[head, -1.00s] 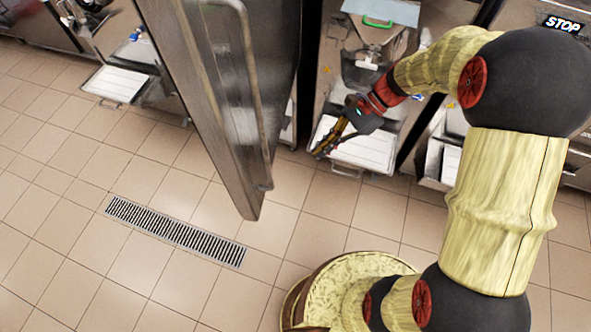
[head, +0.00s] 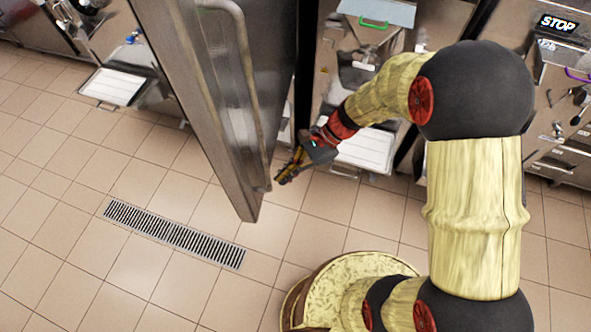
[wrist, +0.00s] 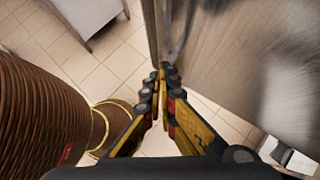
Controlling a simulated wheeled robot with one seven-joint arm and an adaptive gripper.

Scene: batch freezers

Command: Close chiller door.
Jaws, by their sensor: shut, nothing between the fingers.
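The chiller door (head: 215,75) is a tall steel panel standing swung open in the head view, with a long vertical bar handle (head: 247,85) on its face. My gripper (head: 284,178) is shut and empty, just right of the door's lower free edge, near the handle's lower end. In the wrist view the door (wrist: 250,60) fills the upper right, and the fingertips of my gripper (wrist: 164,70) point towards its edge. I cannot tell whether the fingertips touch the door.
A batch freezer with a white tray (head: 365,150) stands behind my arm. Another machine with a white tray (head: 112,87) is at the left. The tiled floor (head: 90,265) with a drain grate (head: 175,235) is clear in front of the door.

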